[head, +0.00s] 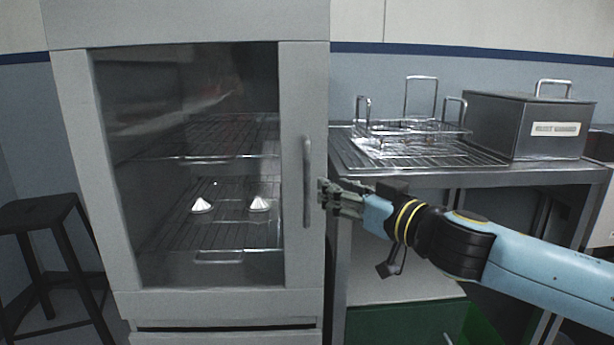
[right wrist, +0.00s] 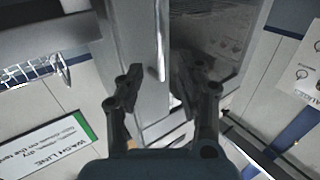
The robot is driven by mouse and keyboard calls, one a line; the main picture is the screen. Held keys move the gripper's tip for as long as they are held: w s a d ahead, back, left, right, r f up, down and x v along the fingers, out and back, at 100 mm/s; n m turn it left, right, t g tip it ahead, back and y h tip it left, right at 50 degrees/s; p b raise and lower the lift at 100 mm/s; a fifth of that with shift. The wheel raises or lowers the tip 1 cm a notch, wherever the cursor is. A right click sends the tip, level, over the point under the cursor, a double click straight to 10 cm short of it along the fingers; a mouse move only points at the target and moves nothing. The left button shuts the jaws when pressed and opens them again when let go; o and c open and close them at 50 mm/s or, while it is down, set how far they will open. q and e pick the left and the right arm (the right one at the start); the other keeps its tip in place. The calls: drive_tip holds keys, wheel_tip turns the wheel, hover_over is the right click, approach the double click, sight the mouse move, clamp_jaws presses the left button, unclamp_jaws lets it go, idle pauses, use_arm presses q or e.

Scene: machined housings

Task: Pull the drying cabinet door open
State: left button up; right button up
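The drying cabinet (head: 185,22) is a tall grey unit at the left of the head view. Its door (head: 297,90) has a grey frame around a glass pane and looks shut. A vertical bar handle (head: 307,182) is on the door's right side; in the right wrist view the handle (right wrist: 161,45) shows ahead, between the lines of the fingers. My right gripper (head: 322,192) is just right of the handle, with its fingers pointing at it. In the right wrist view the right gripper (right wrist: 158,78) has its fingers apart with nothing between the tips. My left gripper is not in view.
Two white cone-shaped pieces (head: 259,204) sit on a wire shelf inside. Right of the cabinet is a metal bench (head: 480,172) with a wire basket (head: 410,128) and a lidded metal box (head: 525,125). A green bin (head: 400,325) is below. A black stool (head: 40,212) stands left.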

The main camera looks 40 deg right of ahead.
sight(308, 177)
drive_tip(key=w+p, duration=0.1)
drive_tip(key=w, duration=0.1)
drive_tip(key=w+r+p, duration=0.1)
drive_tip(key=w+p, duration=0.1)
drive_tip(key=shift+w+a+p, duration=0.1)
drive_tip(key=shift+w+p, duration=0.1)
drive_tip(key=shift+p, duration=0.1)
drive_tip(key=shift+w+f+b, duration=0.25)
drive_tip(key=shift+f+b, duration=0.1)
drive_tip(key=shift+f, duration=0.05)
drive_tip(key=shift+w, duration=0.7)
drive_tip(key=shift+w+f+b, duration=0.25)
drive_tip(key=shift+w+b, duration=0.5)
drive_tip(key=shift+w, duration=0.4)
drive_tip(key=shift+w+a+r+b, duration=0.1)
drive_tip(key=shift+w+r+b, duration=0.05)
drive_tip(key=shift+w+b, duration=0.2)
clamp_jaws()
